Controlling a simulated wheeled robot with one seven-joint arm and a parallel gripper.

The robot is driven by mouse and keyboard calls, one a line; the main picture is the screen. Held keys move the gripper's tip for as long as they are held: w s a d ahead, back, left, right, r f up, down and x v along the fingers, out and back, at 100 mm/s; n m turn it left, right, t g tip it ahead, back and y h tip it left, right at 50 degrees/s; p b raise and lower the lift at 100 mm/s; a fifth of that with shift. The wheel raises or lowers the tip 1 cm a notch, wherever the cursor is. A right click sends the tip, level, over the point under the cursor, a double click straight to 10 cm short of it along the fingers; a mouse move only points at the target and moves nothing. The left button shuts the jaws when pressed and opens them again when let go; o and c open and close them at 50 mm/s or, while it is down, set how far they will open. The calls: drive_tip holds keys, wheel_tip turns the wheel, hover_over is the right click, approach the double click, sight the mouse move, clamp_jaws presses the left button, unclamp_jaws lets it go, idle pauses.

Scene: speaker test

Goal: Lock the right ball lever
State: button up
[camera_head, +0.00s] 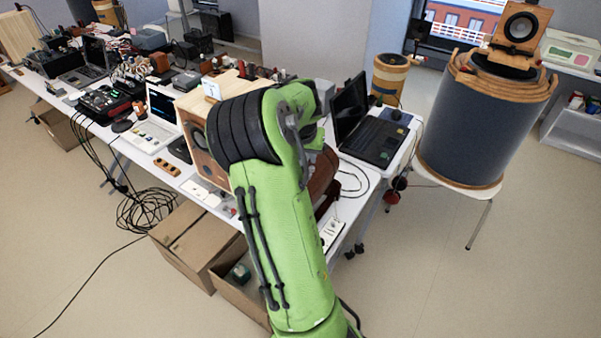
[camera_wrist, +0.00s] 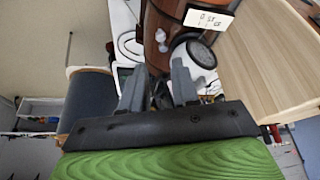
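My gripper (camera_wrist: 157,72) shows in the wrist view with its two grey fingers apart and nothing clearly held between them. Beyond the fingertips is a glossy brown wooden body (camera_wrist: 166,12). A small pale ball-like knob (camera_wrist: 160,36) shows at its edge, apart from the fingers. I cannot tell for sure that it is the right ball lever, or its lock state. In the head view my green arm hides the gripper and most of a brown object (camera_head: 322,178) on the table.
A light wooden box (camera_wrist: 265,60) stands close on the right in the wrist view. In the head view, a laptop (camera_head: 378,140) is right of my arm and a large dark drum (camera_head: 480,120) farther right. Cardboard boxes (camera_head: 190,240) and cables lie below the crowded table.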

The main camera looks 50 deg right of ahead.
sight(309, 174)
drive_tip(key=x, duration=1.2)
drive_tip(key=shift+w+f, duration=0.15)
drive_tip(key=shift+f, duration=0.25)
clamp_jaws()
